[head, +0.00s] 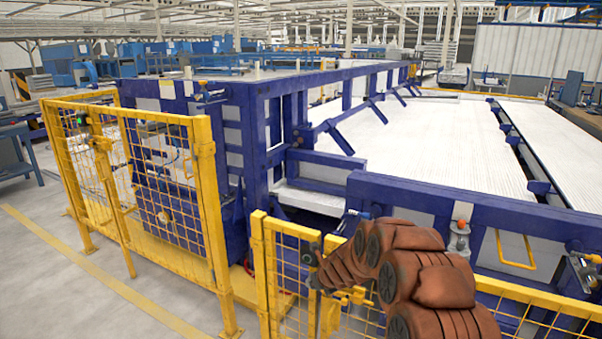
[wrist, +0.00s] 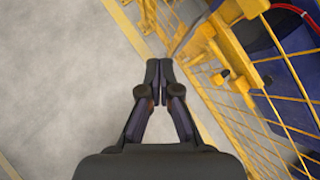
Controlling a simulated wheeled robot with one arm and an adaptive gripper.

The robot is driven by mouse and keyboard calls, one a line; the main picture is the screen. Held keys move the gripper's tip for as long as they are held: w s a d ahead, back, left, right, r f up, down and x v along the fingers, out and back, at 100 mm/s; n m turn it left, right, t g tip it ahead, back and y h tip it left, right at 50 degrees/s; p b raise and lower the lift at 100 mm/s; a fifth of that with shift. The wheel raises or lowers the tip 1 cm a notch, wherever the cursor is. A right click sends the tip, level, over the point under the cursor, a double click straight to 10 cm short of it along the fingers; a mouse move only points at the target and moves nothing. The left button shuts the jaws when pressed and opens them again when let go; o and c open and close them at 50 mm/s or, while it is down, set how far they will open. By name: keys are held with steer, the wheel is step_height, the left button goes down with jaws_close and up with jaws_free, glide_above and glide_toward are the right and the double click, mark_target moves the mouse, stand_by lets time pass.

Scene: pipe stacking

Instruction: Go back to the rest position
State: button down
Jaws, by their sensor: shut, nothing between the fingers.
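My gripper (wrist: 159,70) is in the middle of the wrist view, its two dark fingers together at the tips with nothing between them. Bare grey floor lies below it and to its left. A yellow mesh fence runs close along its right side. In the head view my brown-covered arm reaches left from the lower right, in front of the yellow fence. Its far end is small and dark there, and the fingers cannot be made out.
Yellow mesh fence panels (head: 203,150) stand around a large blue machine frame (head: 250,130). White ribbed stock (head: 420,135) lies behind the blue rail. A blue bench (head: 15,155) stands at the far left. The grey floor (head: 60,290) at the lower left is clear.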

steer(key=s+a+r+n+g+y, duration=0.1)
steer(key=s+r+n+g, duration=0.1)
steer(key=s+r+n, duration=0.8)
steer(key=s+a+r+n+g+y, duration=0.15)
steer(key=s+r+n, duration=0.45)
steer(key=s, duration=0.7)
steer(key=s+d+r+n+g+h, duration=0.1)
steer(key=s+d+n, duration=0.3)
steer(key=s, duration=0.7)
steer(key=s+d+n+g+h, duration=0.2)
steer(key=s+d+n, duration=0.3)
steer(key=s, duration=0.6)
steer(key=s+d+r+n+g+h, duration=0.1)
steer(key=s+d+n, duration=0.4)
steer(key=s, duration=0.6)
steer(key=shift+s+d+r+g+h+p, duration=0.2)
steer(key=shift+d+r+g+h+p, duration=0.15)
steer(key=shift+d+g+h, duration=0.4)
